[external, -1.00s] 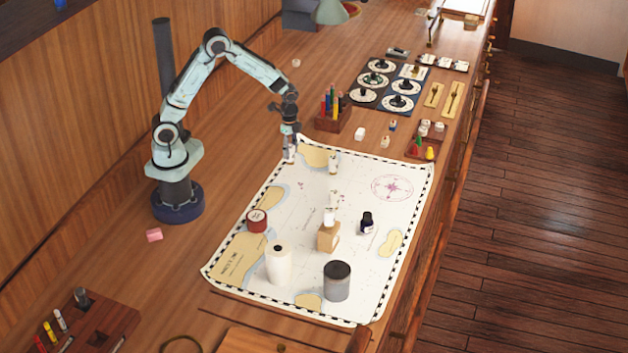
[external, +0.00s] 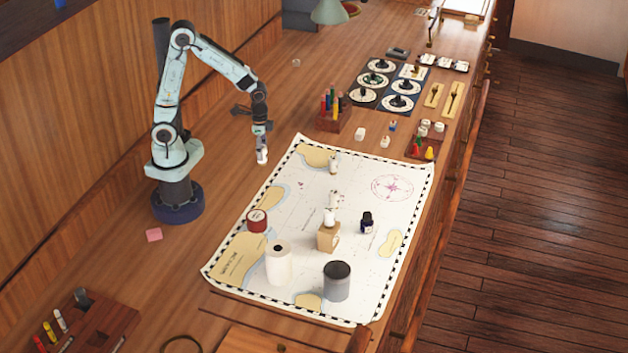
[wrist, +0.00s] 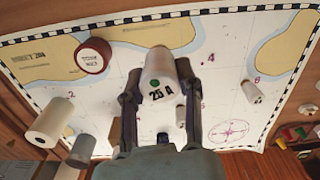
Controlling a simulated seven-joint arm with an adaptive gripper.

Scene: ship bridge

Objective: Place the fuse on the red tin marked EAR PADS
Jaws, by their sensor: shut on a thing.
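My gripper (external: 262,144) is shut on a white fuse marked 25 A. The fuse (wrist: 158,75) points out from between the two fingers in the wrist view, and its white end (external: 262,157) hangs below my gripper in the external view. It is held in the air beside the chart's upper left edge. The round red tin (external: 257,220) sits on the left part of the chart, nearer the camera than the gripper. In the wrist view the tin (wrist: 93,56) is left of the fuse, apart from it. Its pale lid has lettering too small to read.
The chart (external: 300,215) also bears a white roll (external: 278,264), a grey canister (external: 337,282), a tan block (external: 328,237) with white pieces around it, a dark bottle (external: 366,223) and a small white item (external: 333,164). A pencil holder (external: 334,112) stands behind.

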